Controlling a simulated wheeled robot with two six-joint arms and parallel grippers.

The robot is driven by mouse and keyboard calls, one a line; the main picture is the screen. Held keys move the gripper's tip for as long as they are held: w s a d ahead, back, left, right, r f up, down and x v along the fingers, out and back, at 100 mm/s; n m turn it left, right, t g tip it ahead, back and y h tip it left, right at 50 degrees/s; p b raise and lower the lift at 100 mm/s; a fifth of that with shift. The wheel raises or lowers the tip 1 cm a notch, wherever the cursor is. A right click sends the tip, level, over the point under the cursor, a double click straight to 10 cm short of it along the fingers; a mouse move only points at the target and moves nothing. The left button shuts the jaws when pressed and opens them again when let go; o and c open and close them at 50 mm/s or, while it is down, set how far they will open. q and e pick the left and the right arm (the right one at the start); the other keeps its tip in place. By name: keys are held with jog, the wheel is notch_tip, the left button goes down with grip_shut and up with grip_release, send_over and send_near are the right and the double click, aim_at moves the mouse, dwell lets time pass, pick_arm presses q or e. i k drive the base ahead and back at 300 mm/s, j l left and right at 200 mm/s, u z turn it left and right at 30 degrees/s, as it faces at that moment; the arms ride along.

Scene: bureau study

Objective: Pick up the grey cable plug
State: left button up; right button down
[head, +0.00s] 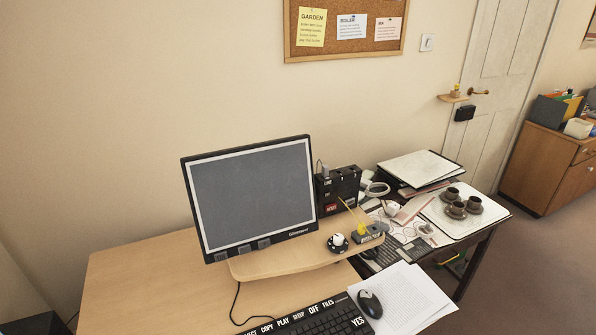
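A small grey piece, which looks like the grey cable plug (323,170), shows at the upper left of a dark box (339,192) with labels and sockets. It is too small for me to be sure what it is, or whether it sits in the box or in front of it. The box stands behind the monitor's right edge. Neither of my grippers is in the head view.
A monitor (250,195) stands on a wooden riser (290,262) on the desk (130,285). A keyboard (325,322), mouse (370,303) and papers (415,300) lie in front. A tray (440,220) with brown cups is at right. The desk's left part is clear.

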aim_at(325, 168)
jog(key=i+l+u, duration=0.2)
jog(key=l, duration=0.15)
jog(key=i+l+u, duration=0.2)
jog(key=l, duration=0.15)
jog(key=l+u, duration=0.2)
jog(key=l, duration=0.15)
jog(key=l+u, duration=0.2)
jog(key=l, duration=0.2)
jog(key=i+l, duration=0.1)
jog(key=l, duration=0.55)
jog(key=i+l+u, duration=0.1)
jog(key=l, duration=0.55)
jog(key=i+l, duration=0.1)
jog(key=l, duration=0.55)
jog(key=i+l+u, duration=0.1)
jog(key=l, duration=0.6)
